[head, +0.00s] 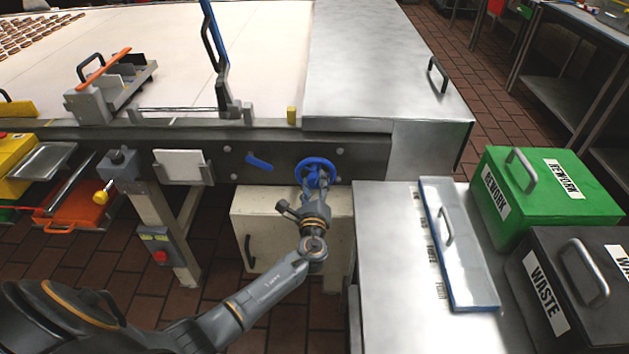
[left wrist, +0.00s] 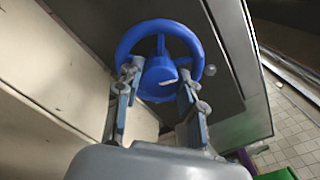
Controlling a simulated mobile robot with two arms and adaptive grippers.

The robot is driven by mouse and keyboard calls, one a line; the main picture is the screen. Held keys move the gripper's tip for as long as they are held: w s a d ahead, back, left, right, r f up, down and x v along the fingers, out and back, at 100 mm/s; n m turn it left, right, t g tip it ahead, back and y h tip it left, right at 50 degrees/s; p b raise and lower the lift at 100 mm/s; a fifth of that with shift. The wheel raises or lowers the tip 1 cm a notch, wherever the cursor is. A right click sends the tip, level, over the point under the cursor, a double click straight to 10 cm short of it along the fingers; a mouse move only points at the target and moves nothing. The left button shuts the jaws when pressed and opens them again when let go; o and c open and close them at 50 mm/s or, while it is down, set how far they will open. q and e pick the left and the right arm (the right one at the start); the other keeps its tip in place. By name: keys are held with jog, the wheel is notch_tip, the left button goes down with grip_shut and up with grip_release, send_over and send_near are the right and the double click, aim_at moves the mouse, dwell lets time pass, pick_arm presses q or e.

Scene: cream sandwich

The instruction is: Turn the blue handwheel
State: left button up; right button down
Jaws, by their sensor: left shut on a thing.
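The blue handwheel (head: 315,165) is mounted on the dark side panel of the conveyor, below the metal cover. In the left wrist view the handwheel (left wrist: 189,34) shows its rim, spokes and a round hub. My left gripper (head: 313,183) reaches up to the handwheel from below. In the left wrist view my left gripper (left wrist: 158,88) has one finger on each side of the hub and is shut on the handwheel. The fingers hide parts of the lower rim. My right gripper is not in view.
A blue lever (head: 259,162) sits left of the handwheel. A cream cabinet (head: 262,222) stands below it.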

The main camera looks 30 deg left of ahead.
pick_arm(q)
jog(key=shift+m+p, duration=0.4)
jog(key=shift+m, duration=0.7)
jog(key=shift+f, duration=0.1)
jog(key=shift+d, duration=0.1)
jog(key=o, duration=1.2)
jog(key=shift+s, duration=0.1)
jog(key=v, duration=1.2)
